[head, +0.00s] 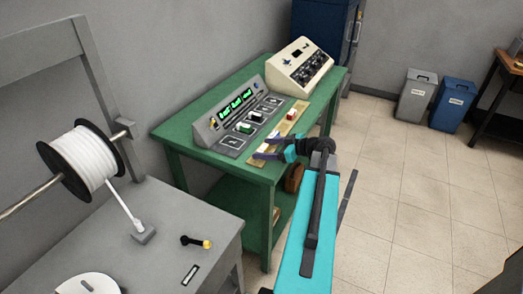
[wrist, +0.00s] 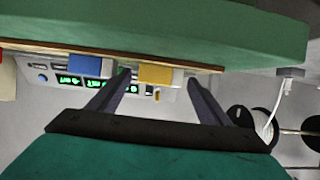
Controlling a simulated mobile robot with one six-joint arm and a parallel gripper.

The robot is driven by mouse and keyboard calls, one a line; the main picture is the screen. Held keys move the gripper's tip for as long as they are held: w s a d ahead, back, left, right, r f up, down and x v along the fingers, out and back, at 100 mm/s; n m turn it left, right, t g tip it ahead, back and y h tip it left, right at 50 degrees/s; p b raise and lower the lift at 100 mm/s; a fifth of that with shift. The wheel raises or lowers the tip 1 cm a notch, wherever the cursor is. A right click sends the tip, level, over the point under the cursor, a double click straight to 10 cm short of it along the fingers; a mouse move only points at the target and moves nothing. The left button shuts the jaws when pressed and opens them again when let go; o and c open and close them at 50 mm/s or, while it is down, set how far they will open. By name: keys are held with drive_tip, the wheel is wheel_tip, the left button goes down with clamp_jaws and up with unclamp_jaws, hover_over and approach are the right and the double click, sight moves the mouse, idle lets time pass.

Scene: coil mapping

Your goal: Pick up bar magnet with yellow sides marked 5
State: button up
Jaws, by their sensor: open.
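A block with a yellow side and a white end (wrist: 160,74), probably the yellow magnet, shows in the wrist view at the edge of a wooden strip. No mark 5 can be read on it. My gripper (head: 264,148) is open at the near end of the strip in the head view. In the wrist view its two fingers reach to either side of the yellow block, which appears between their tips; I cannot tell how much depth separates them. In the head view the block is too small or hidden to make out clearly.
A blue-sided block (wrist: 90,66) sits close beside the left finger. A red-and-white block (head: 291,114) stands farther along the wooden strip (head: 302,105). A grey console (head: 205,131) with green displays and a cream instrument (head: 299,65) stand behind, on the green table (head: 180,130).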

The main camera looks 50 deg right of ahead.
sight(265, 148)
drive_tip(key=shift+w+a+f, duration=0.1)
drive_tip(key=shift+w+f, duration=0.05)
drive_tip(key=shift+w, duration=0.2)
idle(0.3)
drive_tip(key=c, duration=1.2)
drive_tip(key=shift+r+b, duration=0.85)
drive_tip(key=shift+r, duration=0.65)
drive_tip(key=shift+s+r, duration=0.15)
drive_tip(key=shift+r, duration=0.05)
drive_tip(key=s+d+b, duration=0.1)
drive_tip(key=s+d, duration=0.1)
drive_tip(key=s, duration=0.2)
drive_tip(key=s+d+r+b, duration=0.1)
drive_tip(key=s+d+b, duration=0.1)
drive_tip(key=s, duration=0.3)
drive_tip(key=s+d+b, duration=0.1)
drive_tip(key=s+d, duration=0.2)
drive_tip(key=s, duration=0.2)
drive_tip(key=shift+s+r+b, duration=0.1)
drive_tip(key=shift+r+b, duration=0.2)
drive_tip(key=shift+b, duration=0.05)
